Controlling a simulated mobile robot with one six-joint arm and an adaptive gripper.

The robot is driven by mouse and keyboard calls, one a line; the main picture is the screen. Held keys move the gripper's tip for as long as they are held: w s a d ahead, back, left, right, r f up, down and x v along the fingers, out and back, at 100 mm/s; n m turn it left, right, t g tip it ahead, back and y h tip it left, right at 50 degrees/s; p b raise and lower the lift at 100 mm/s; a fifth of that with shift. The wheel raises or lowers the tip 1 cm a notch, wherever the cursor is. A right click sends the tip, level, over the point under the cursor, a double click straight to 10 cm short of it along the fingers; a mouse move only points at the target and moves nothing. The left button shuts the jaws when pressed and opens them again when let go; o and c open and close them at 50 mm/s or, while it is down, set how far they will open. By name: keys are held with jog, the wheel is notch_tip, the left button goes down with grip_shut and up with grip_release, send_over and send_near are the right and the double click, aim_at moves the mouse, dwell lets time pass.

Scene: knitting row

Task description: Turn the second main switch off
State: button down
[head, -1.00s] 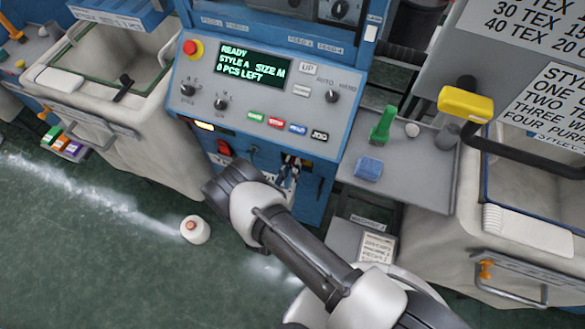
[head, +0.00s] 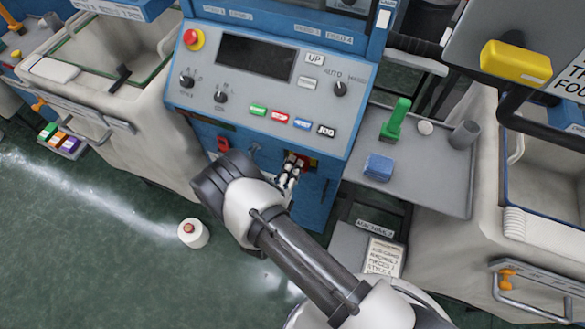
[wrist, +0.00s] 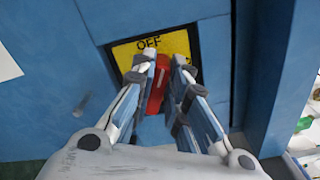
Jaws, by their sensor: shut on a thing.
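The main switch shows in the wrist view as a red handle (wrist: 157,86) on a yellow plate (wrist: 178,43) marked OFF at its top edge. The handle stands nearly upright, pointing toward the OFF word, and its lower part sits between my fingers. My gripper (wrist: 163,66) is shut on the handle; it also shows in the head view (head: 292,164), at the front of the blue machine below the control panel. There my arm and fingers hide most of the switch. The panel's display (head: 255,57) is dark.
Another red switch (head: 223,144) is left of my gripper on the same front. Colored buttons (head: 280,117) and a red stop button (head: 193,39) are above. A grey shelf (head: 440,185) with a green tool and blue block is at right. A yarn cone (head: 193,233) stands on the floor.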

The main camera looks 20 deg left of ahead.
jog(key=n, duration=0.2)
jog(key=n+b, duration=0.1)
jog(key=n, duration=0.2)
jog(key=shift+f, duration=0.4)
jog(key=shift+n, duration=0.3)
jog(key=c, duration=1.6)
grip_release()
jog(key=s, duration=0.8)
jog(key=s+a, duration=0.1)
jog(key=s, duration=0.3)
